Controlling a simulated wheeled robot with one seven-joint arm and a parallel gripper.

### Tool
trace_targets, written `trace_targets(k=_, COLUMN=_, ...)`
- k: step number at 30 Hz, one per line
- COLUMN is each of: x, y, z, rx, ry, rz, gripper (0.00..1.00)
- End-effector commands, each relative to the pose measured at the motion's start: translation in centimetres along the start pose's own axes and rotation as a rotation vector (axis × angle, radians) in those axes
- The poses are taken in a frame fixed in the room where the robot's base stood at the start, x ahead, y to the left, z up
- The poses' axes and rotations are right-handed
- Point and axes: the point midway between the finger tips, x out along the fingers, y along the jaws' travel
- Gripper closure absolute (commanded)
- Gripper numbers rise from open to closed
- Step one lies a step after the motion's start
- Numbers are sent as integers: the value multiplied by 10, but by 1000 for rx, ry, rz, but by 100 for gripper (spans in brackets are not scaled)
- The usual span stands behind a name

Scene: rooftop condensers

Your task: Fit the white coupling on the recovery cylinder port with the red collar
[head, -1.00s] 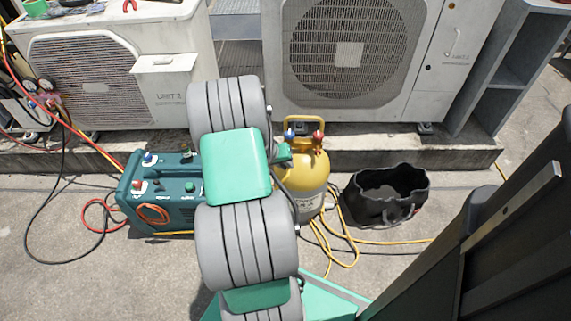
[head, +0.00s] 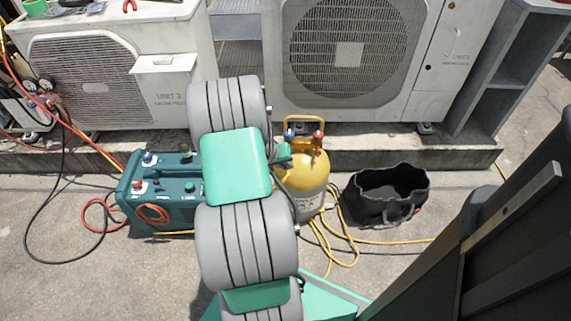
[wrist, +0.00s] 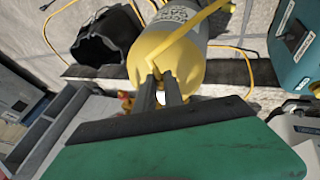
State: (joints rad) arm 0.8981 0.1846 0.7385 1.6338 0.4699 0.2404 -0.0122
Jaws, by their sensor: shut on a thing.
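The yellow recovery cylinder (head: 303,178) stands upright on the concrete and fills the upper middle of the wrist view (wrist: 165,50). A port with a red collar (head: 318,138) is at the right of its top, and a blue-marked one (head: 290,135) is at the left. In the wrist view a red part (wrist: 127,102) shows left of my fingers. My gripper (wrist: 160,84) is shut on a small white piece, the white coupling (wrist: 160,98), close to the cylinder top. In the head view my arm hides the coupling. Whether the coupling touches a port is unclear.
A teal recovery machine (head: 165,195) stands left of the cylinder, partly behind my arm. A black bag (head: 388,195) stands open at its right. Yellow hose (head: 345,243) lies on the floor. Two condenser units (head: 355,60) on a concrete ledge close off the back.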

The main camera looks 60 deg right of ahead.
Motion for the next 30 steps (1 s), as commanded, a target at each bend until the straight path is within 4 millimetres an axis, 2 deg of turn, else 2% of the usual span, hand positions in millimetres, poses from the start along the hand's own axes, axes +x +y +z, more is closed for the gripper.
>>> trace_targets(k=14, x=-3, y=0, z=5, rx=0, ry=-2, rz=0, gripper=100)
trace_targets(k=30, x=-13, y=0, z=28, rx=0, ry=-1, rz=0, gripper=100)
